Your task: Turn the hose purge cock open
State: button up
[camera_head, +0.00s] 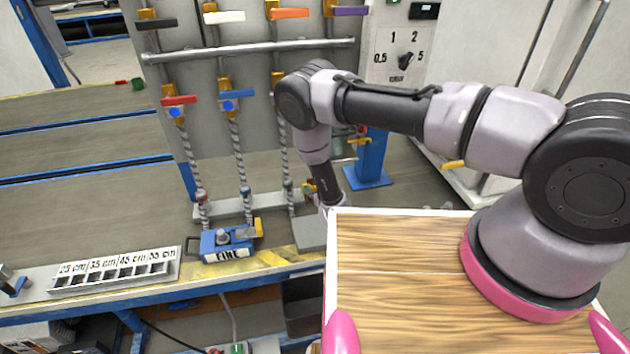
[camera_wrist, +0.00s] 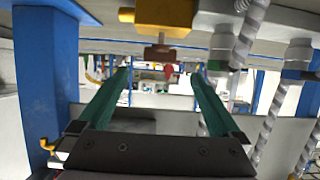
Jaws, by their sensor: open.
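A yellow valve body (camera_wrist: 165,14) with a brown stem (camera_wrist: 160,52) shows at the top of the wrist view. It appears to be the hose purge cock, but its label and handle position cannot be read. A small yellow fitting (camera_head: 310,189) at the right end of the lower manifold in the head view may be the same part. My gripper (camera_wrist: 160,78) is open and empty, with its two green fingers spread below the valve body and not visibly touching it. In the head view my arm reaches down beside the manifold, and the fingertips are hidden.
Braided hoses (camera_head: 239,150) run down to the grey manifold (camera_head: 230,208). A red lever (camera_head: 180,100) and a blue lever (camera_head: 239,93) sit above. A blue block marked FINE (camera_head: 225,243) and a slotted length tray (camera_head: 115,270) lie on the bench. A blue post (camera_wrist: 47,75) stands close left in the wrist view.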

jog(key=x, duration=0.7)
jog(key=shift+w+a+f, duration=0.1)
jog(key=shift+w+f, duration=0.05)
jog(key=shift+w, duration=0.2)
jog(key=c, duration=1.3)
